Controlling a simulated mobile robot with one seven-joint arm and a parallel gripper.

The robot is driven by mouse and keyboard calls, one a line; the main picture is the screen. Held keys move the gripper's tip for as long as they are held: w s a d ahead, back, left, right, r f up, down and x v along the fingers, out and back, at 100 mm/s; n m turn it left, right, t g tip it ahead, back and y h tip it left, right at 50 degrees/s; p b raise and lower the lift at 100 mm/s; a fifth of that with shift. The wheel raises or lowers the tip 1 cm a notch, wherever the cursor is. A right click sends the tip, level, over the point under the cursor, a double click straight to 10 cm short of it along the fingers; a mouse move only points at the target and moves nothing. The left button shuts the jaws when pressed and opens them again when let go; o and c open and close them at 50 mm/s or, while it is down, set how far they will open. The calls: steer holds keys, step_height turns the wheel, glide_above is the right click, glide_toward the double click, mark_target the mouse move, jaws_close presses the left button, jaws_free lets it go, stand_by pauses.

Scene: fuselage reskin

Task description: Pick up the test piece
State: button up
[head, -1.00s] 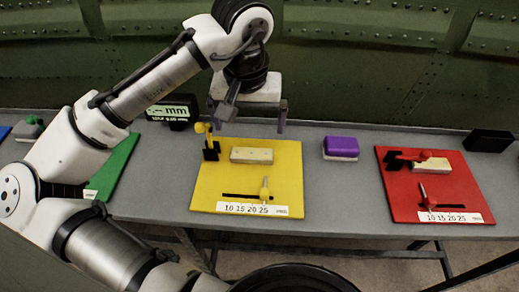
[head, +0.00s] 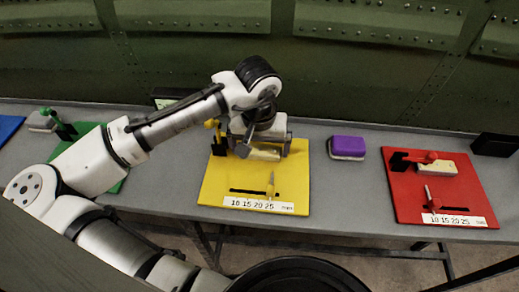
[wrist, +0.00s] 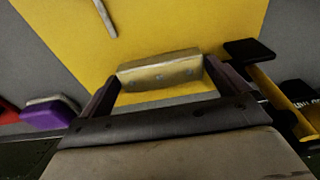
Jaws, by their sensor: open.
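The test piece, a pale tan block (head: 264,154), lies on the yellow board (head: 228,187), partly hidden by my gripper in the head view. In the wrist view the block (wrist: 160,70) lies crosswise, with small marks along its near side. My gripper (head: 266,148) is over the block. In the wrist view my gripper (wrist: 164,90) is open, with one finger near each end of the block. I cannot tell whether the fingers touch it.
A yellow-handled clamp (head: 213,130) stands on a black base left of the block. A slider (head: 270,186) and number scale lie nearer the front. A purple-topped block (head: 347,147) and a red board (head: 400,205) are to the right. A green board is left, partly behind my arm.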

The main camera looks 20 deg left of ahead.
steer(key=c, duration=0.7)
